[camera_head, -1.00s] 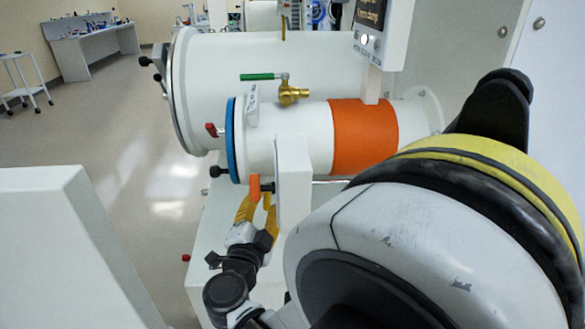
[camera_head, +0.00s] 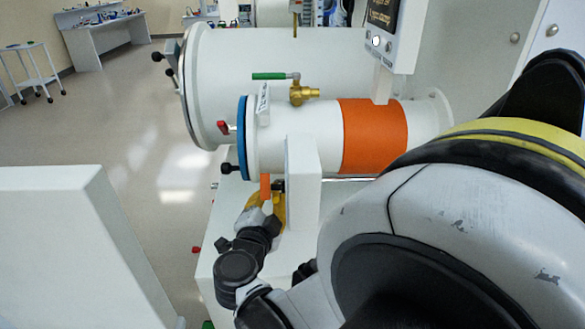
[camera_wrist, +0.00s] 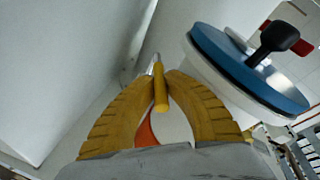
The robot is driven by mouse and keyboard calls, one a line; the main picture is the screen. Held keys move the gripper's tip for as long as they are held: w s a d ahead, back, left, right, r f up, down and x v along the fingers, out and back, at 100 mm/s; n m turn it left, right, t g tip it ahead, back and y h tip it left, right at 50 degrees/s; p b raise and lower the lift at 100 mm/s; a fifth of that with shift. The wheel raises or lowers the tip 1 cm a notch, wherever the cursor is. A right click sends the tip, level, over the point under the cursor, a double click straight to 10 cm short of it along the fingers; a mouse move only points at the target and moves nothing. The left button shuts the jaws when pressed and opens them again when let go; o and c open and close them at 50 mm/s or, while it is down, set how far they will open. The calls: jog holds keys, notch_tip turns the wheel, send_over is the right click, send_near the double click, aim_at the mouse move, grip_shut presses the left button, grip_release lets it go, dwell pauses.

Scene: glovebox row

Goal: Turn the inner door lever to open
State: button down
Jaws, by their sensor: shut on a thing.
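The lever has an orange handle (camera_head: 265,187) standing beside a white post (camera_head: 303,180), below the small chamber's blue-rimmed door (camera_head: 242,137). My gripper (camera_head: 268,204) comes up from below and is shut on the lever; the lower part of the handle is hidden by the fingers. In the wrist view, my yellow fingers (camera_wrist: 163,82) close around a narrow yellow bar (camera_wrist: 160,90) with a metal end. An orange piece (camera_wrist: 146,130) shows in the gap between the fingers; I cannot tell how it joins the bar.
The large chamber (camera_head: 270,75) lies behind the small one, with a green-handled brass valve (camera_head: 303,93) between them. A black knob (camera_wrist: 275,40) sticks out from the blue-rimmed door close to my gripper. A white block (camera_head: 70,240) stands at left; open floor lies beyond.

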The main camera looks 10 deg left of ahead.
jog(key=shift+r, duration=0.15)
jog(key=c, duration=1.4)
grip_release()
jog(key=shift+w+d, duration=0.1)
jog(key=s+r, duration=0.1)
jog(key=s, duration=1.1)
jog(key=shift+r, duration=0.3)
